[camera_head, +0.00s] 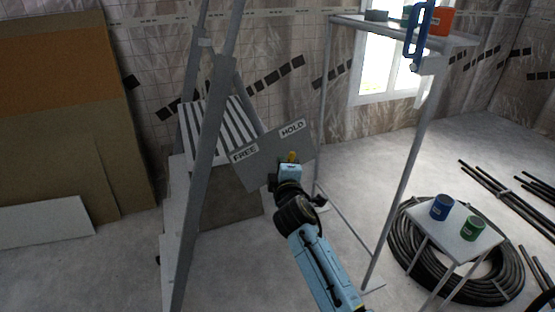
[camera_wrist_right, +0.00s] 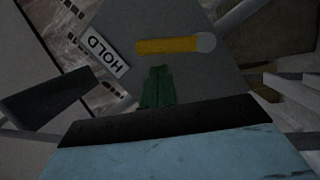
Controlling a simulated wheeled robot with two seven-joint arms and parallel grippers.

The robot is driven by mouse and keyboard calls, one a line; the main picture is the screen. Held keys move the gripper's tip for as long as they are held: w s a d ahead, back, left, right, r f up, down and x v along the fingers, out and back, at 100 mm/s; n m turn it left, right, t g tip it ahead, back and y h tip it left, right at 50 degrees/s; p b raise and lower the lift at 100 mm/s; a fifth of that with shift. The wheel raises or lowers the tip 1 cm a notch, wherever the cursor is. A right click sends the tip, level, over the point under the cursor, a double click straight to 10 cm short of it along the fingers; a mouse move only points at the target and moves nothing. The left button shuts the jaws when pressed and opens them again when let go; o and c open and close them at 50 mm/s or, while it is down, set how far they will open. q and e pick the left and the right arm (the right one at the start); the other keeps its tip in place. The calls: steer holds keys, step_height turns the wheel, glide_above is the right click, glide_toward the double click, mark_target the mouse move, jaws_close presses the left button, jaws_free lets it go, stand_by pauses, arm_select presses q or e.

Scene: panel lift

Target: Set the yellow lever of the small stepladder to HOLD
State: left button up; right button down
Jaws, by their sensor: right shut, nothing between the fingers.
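The small stepladder (camera_head: 207,150) stands left of centre and carries a grey plate (camera_head: 265,160) with a FREE label (camera_head: 245,154) and a HOLD label (camera_head: 292,129). The yellow lever (camera_head: 291,156) shows in the head view just above my right gripper (camera_head: 290,170), which hides its lower part. In the right wrist view the yellow lever (camera_wrist_right: 168,45) runs from a round grey pivot, and its free end points toward the HOLD label (camera_wrist_right: 105,56). My right gripper's green fingers (camera_wrist_right: 158,87) are shut and empty beside the lever; I cannot tell whether they touch it. My left gripper is out of view.
A tall metal frame (camera_head: 400,195) with cans on its top shelf stands right of the plate. A small stand (camera_head: 458,238) with a blue can and a green can sits by a coil of black hose (camera_head: 508,285). Boards (camera_head: 70,110) lean on the left wall.

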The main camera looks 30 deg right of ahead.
steer(key=shift+d+r+m+p, duration=0.15)
steer(key=shift+d+m+p, duration=0.25)
steer(key=shift+m+p, duration=0.3)
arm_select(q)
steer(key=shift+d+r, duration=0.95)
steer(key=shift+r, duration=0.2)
arm_select(e)
steer(key=shift+d+m, duration=0.2)
steer(key=shift+m, duration=0.1)
arm_select(q)
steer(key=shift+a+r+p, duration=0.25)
steer(key=shift+p, duration=0.2)
arm_select(e)
steer(key=s+a+r, duration=0.1)
steer(key=s+a, duration=0.6)
steer(key=s, duration=0.2)
steer(key=shift+s+r, duration=0.15)
steer(key=shift+r, duration=0.2)
